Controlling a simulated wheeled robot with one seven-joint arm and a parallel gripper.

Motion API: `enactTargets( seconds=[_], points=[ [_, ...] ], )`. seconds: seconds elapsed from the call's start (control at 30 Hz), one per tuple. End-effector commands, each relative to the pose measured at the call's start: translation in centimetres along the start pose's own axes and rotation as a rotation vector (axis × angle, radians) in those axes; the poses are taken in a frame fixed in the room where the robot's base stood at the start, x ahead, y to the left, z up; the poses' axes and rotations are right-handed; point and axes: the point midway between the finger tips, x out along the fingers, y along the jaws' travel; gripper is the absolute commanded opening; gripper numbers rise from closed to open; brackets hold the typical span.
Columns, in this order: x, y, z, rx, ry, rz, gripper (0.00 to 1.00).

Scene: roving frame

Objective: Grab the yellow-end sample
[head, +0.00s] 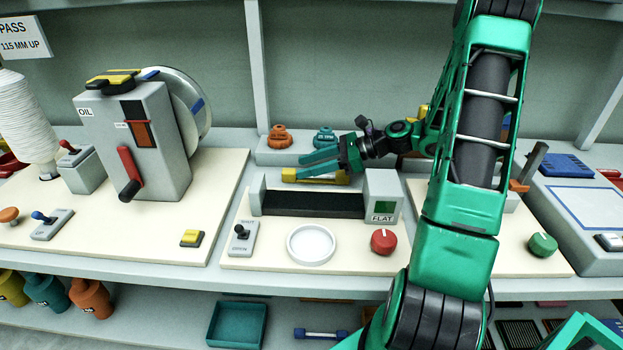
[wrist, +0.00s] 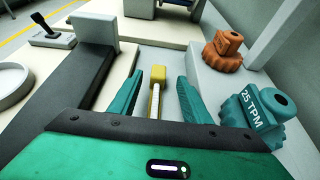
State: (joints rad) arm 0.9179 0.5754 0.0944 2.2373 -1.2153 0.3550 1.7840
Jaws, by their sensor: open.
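The yellow-end sample (head: 290,175) lies behind the black bed of the flat tester, a pale rod with yellow ends. In the wrist view its far yellow end (wrist: 157,76) and pale shaft show between my fingers; its near end is hidden by my gripper body. My gripper (head: 303,164) is open, with its green fingers above or around the sample in the head view. In the wrist view my gripper (wrist: 159,82) has one finger on each side of the rod, with gaps. I cannot tell the exact height of the fingers over it.
An orange knob-shaped weight (head: 280,137) and a teal one (head: 324,138), marked 25 TPM, stand just behind. The black bed (head: 312,204) and the FLAT block (head: 383,196) stand in front. A white dish (head: 311,245) and red knob (head: 384,241) are nearer.

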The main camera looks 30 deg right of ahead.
Motion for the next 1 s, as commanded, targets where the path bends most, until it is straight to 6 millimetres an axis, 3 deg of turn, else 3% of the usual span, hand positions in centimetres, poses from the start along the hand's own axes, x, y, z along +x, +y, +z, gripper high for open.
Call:
enactTargets(
  seconds=[0.23,0.57,0.73,1.0],
  points=[
    [3.4,0.1,0.0,0.001,0.0,0.004,0.44],
    [3.9,0.1,0.0,0.0,0.001,0.001,0.44],
    [3.9,0.1,0.0,0.0,0.001,0.001,0.03],
    [3.8,0.0,0.0,0.0,0.001,0.0,0.0]
  ],
)
